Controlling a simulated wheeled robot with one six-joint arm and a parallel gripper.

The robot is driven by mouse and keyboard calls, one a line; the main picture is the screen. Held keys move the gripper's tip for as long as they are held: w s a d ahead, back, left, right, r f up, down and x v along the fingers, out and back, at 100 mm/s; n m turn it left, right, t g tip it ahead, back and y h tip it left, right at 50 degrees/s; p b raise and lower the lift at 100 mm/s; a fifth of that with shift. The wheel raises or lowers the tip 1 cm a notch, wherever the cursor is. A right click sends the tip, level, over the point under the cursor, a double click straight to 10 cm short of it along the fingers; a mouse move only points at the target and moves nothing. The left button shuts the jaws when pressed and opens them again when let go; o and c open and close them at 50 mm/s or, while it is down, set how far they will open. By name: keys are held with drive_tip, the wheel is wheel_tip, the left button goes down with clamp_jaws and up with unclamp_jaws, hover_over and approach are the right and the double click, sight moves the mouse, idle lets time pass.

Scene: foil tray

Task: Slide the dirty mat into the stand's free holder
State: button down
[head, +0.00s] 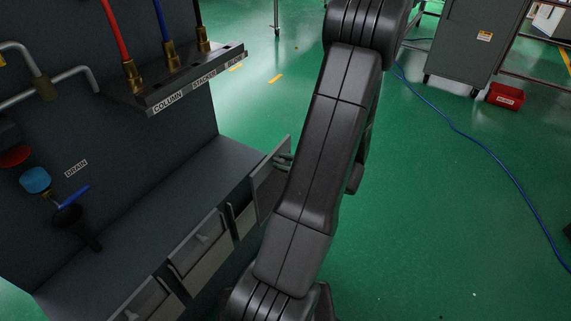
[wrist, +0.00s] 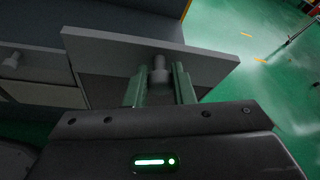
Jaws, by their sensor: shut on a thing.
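My gripper (wrist: 160,88) is in the wrist view with its two fingers closed on either side of a short grey knob (wrist: 158,69). The knob sits on the face of a flat grey panel (wrist: 105,47), which stands out from the dark cabinet. In the head view this panel (head: 268,183) is beside my arm, at the right end of a row of fronts. My arm hides part of it there. I cannot make out a dirty mat, a stand or a free holder in either view.
The dark cabinet (head: 150,205) carries other grey fronts (head: 198,246), a shelf with hoses (head: 185,80) and a blue valve handle (head: 73,196). A blue cable (head: 470,137) crosses the green floor. A red box (head: 506,96) stands by a grey cabinet (head: 475,45). Open floor lies right of my arm.

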sight(272, 156)
drive_tip(key=shift+w+a+p, duration=0.15)
drive_tip(key=shift+w+a, duration=0.7)
drive_tip(key=shift+a, duration=0.35)
drive_tip(key=shift+w+a+p, duration=0.15)
drive_tip(key=shift+w+a, duration=0.7)
drive_tip(key=shift+a, duration=0.3)
drive_tip(key=shift+d, duration=0.1)
drive_tip(key=shift+w+a+b, duration=0.15)
drive_tip(key=shift+w+a, duration=0.6)
drive_tip(key=shift+a, duration=0.3)
drive_tip(key=shift+w+a+b, duration=0.15)
drive_tip(key=shift+w+a, duration=0.55)
drive_tip(key=shift+a, duration=0.35)
drive_tip(key=shift+b, duration=0.5)
drive_tip(key=shift+f, duration=0.2)
idle(0.3)
